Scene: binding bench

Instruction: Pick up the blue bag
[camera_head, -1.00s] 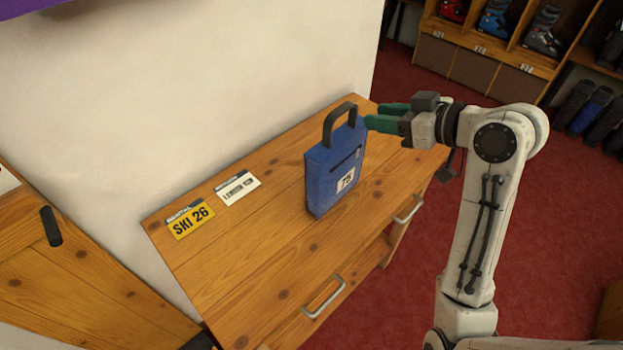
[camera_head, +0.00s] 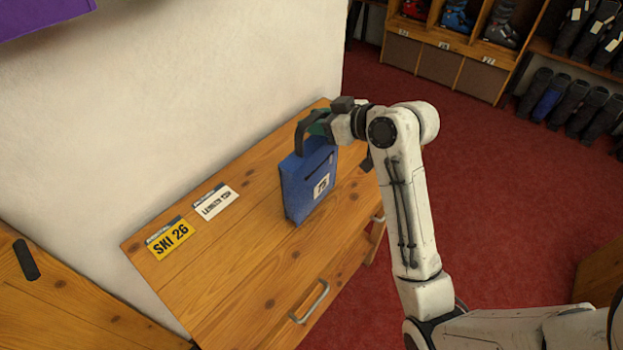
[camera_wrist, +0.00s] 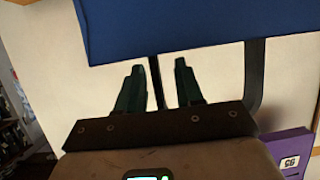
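The blue bag (camera_head: 308,185) stands upright on the wooden bench (camera_head: 230,255), with a white number label on its front and a dark handle (camera_head: 299,138) on top. My gripper (camera_head: 316,128) is at the handle, just above the bag; its green fingers are partly hidden in the head view. In the wrist view, my gripper (camera_wrist: 159,66) is open, its fingers apart on either side of one dark handle strap (camera_wrist: 156,84), with gaps visible. The bag's blue body (camera_wrist: 170,28) fills the top of that view.
A pale wall (camera_head: 190,90) rises behind. Drawer handles (camera_head: 311,302) stick out in front. Boot shelves (camera_head: 440,40) stand at the back; red floor lies open at right.

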